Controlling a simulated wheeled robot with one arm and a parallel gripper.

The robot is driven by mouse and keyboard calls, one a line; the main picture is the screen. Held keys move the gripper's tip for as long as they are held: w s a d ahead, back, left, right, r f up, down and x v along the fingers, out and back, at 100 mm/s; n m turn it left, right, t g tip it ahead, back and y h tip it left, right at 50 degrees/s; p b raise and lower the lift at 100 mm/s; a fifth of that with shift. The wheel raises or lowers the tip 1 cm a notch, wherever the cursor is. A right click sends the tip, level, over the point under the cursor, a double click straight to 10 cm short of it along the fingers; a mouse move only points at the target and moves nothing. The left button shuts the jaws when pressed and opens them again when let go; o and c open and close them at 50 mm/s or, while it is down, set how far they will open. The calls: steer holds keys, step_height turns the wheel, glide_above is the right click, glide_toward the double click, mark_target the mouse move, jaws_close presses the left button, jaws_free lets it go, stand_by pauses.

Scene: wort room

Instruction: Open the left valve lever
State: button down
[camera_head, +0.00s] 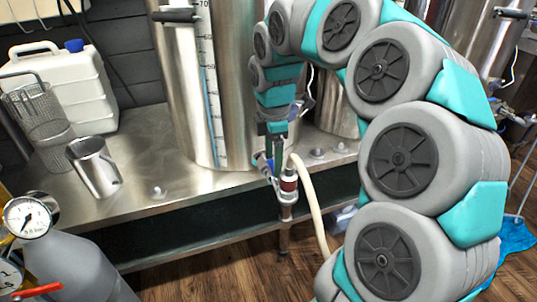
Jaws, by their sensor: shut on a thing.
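A tall steel kettle (190,90) with a scale stands on the steel bench in the middle. A valve (288,186) with a red band sits low at its front right, with a pale hose running down from it. A small blue piece (261,159), seemingly the valve's lever, shows beside the fingertips. My gripper (275,160) points down from the arm, at the valve, and is shut on what looks like this lever. The fingers partly hide the lever, so its exact angle is unclear.
A steel jug (94,167), a wire basket (38,115) and a white canister (75,88) stand on the bench (140,200) at left. A grey gas cylinder (75,265) with a gauge is at lower left. Another steel kettle (338,115) is partly behind my arm.

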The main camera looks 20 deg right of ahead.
steer(key=shift+d+n, duration=0.2)
steer(key=shift+n, duration=0.1)
stand_by(0.4)
jaws_free()
steer(key=shift+r, duration=0.1)
step_height(320, 180, up, 8)
stand_by(0.6)
steer(key=shift+d+f, duration=0.1)
steer(key=shift+f, duration=0.1)
